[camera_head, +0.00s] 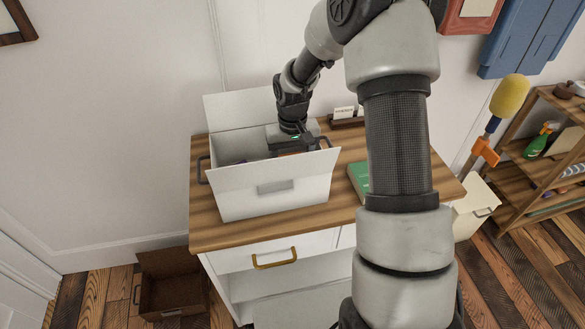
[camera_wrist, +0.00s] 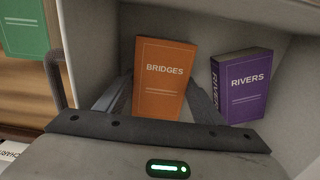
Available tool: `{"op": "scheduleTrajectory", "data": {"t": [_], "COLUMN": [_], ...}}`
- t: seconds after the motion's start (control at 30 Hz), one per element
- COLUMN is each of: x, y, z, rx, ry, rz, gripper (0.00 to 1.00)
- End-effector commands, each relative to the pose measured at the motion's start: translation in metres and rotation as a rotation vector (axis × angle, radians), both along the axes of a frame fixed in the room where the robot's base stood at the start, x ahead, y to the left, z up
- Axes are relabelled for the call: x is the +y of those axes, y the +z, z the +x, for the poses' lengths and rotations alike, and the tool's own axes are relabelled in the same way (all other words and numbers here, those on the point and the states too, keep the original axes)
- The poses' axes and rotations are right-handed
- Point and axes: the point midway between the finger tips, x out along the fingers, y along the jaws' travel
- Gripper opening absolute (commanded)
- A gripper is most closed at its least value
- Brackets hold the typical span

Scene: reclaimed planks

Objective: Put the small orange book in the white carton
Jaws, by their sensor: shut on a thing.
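The white carton (camera_head: 240,200) stands open on the wooden top, its flaps up. My gripper (camera_head: 291,143) reaches down into it, and its tips are hidden by the front flap in the head view. In the wrist view my gripper (camera_wrist: 160,92) has a finger on each side of the small orange book (camera_wrist: 164,75), titled BRIDGES, and is shut on it. The orange book is inside the carton walls (camera_wrist: 95,35). I cannot tell whether it touches the carton floor. A purple book (camera_wrist: 247,84), titled RIVERS, is in the carton to its right, apart from it.
A green book (camera_head: 358,180) lies on the wooden top (camera_head: 215,232) right of the carton, partly behind my arm. A small card holder (camera_head: 345,118) stands at the back. A brown crate (camera_head: 172,290) is on the floor at left; a shelf (camera_head: 530,165) stands at right.

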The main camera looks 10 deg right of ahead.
Motion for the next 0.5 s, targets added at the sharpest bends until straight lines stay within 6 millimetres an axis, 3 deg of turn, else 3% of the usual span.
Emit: {"op": "scheduleTrajectory", "data": {"t": [0.33, 0.37, 0.4, 0.5], "x": [0.0001, 0.0001, 0.0001, 0.0001], "y": [-0.0040, -0.0040, -0.0030, -0.0031], "z": [0.0006, 0.0004, 0.0005, 0.0004], "rx": [-0.002, -0.001, -0.002, -0.001], "ry": [0.000, 0.000, 0.000, 0.000], "rz": [0.000, 0.000, 0.000, 0.000], "gripper": [0.35, 0.64, 0.70, 0.70]}}
